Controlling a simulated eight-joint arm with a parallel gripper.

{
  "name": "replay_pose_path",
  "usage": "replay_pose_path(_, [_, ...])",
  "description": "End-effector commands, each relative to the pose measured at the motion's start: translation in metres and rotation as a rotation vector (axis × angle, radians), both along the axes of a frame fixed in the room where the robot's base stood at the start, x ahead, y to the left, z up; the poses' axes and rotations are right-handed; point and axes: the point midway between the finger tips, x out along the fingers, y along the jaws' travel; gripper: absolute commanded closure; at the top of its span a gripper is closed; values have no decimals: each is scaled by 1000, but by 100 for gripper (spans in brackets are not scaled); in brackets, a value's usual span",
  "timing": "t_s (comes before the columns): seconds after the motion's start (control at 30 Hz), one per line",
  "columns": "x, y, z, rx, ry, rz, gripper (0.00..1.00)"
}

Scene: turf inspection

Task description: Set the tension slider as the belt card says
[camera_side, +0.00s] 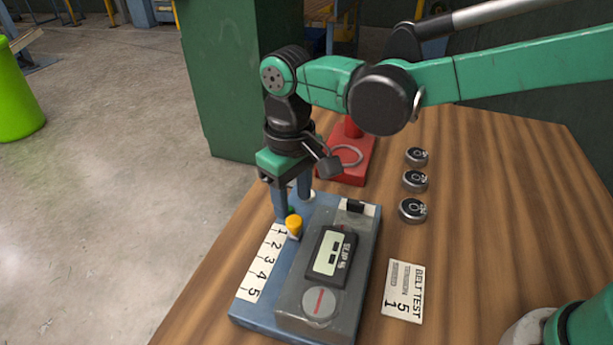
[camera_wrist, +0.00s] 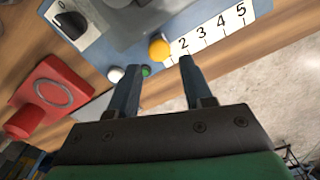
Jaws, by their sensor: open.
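The yellow slider knob (camera_side: 294,222) stands at the 1 end of the scale strip (camera_side: 264,266), which is numbered 1 to 5. In the wrist view the knob (camera_wrist: 159,48) is just beyond the fingertips, between their lines. My gripper (camera_side: 293,207) is open and empty, pointing down above the blue tester base (camera_side: 245,312); its two fingers also show in the wrist view (camera_wrist: 160,65). The belt card (camera_side: 404,290) lies on the table right of the tester. It reads "BELT TEST", with 5 on the upper line, seemingly tension, and 1 below.
A green button (camera_wrist: 146,71) and a white button (camera_wrist: 115,75) sit close to the fingers. A black dial (camera_wrist: 70,20) is farther along the tester. A red stand with a ring (camera_side: 346,165) is behind. Several round weights (camera_side: 413,210) are at right.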

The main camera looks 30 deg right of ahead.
Motion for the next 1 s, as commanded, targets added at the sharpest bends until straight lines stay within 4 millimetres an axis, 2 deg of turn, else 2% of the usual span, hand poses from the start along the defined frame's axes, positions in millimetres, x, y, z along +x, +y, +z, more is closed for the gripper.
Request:
replay_pose_path(0.3, [0, -1, -40, 1, -4, -2, 55])
replay_pose_path(0.63, [0, -1, -46, 1, -5, -3, 55])
replay_pose_path(0.67, [0, -1, -46, 1, -5, -3, 61])
replay_pose_path(0.8, [0, -1, -46, 2, -5, -3, 100])
replay_pose_path(1.0, [0, -1, -46, 2, -5, -3, 100])
